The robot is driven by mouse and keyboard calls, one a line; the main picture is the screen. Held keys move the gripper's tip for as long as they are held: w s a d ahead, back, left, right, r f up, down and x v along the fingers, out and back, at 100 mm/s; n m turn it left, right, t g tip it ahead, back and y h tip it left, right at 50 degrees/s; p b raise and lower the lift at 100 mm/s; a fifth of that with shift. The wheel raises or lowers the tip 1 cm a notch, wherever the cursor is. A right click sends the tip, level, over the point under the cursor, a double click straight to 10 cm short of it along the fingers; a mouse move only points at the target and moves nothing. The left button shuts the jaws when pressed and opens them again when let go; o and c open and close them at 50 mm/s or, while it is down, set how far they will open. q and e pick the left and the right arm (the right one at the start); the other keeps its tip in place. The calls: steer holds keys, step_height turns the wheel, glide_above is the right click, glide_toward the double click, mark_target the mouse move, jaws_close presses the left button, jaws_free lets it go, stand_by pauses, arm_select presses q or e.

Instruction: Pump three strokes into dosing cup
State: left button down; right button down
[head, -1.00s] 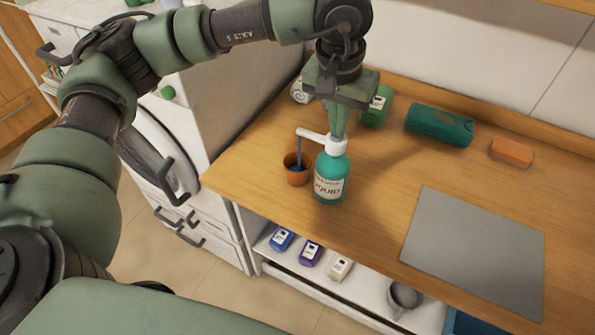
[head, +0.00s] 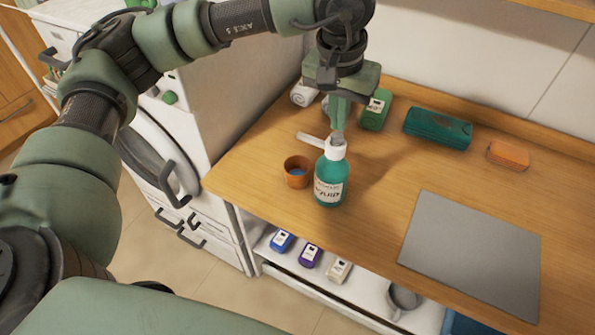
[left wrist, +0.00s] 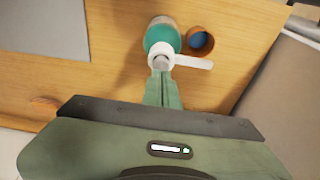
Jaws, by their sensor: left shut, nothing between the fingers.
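A teal pump bottle (head: 330,182) with a white pump head (head: 334,149) and a pale label stands upright on the wooden counter. Its nozzle points left over an orange-brown dosing cup (head: 291,180), which has blue liquid in it. My left gripper (head: 338,134) is shut and empty, pointing down with its fingertips at the top of the pump head; I cannot tell whether they touch. In the left wrist view, the fingertips (left wrist: 161,66) lie over the white pump head, with the bottle (left wrist: 160,38) and the cup (left wrist: 201,41) beyond. My right gripper is not in view.
A grey mat (head: 472,252) lies right of the bottle. Behind stand a green container (head: 375,112), a dark green case (head: 438,128), an orange block (head: 508,154) and a white roll (head: 302,95). A shelf below (head: 325,275) holds small packs and a grey mug (head: 403,298).

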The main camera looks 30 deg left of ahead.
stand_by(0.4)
arm_select(q)
step_height(320, 180, up, 6)
steer(key=p, duration=0.2)
steer(key=shift+p, duration=0.4)
stand_by(0.4)
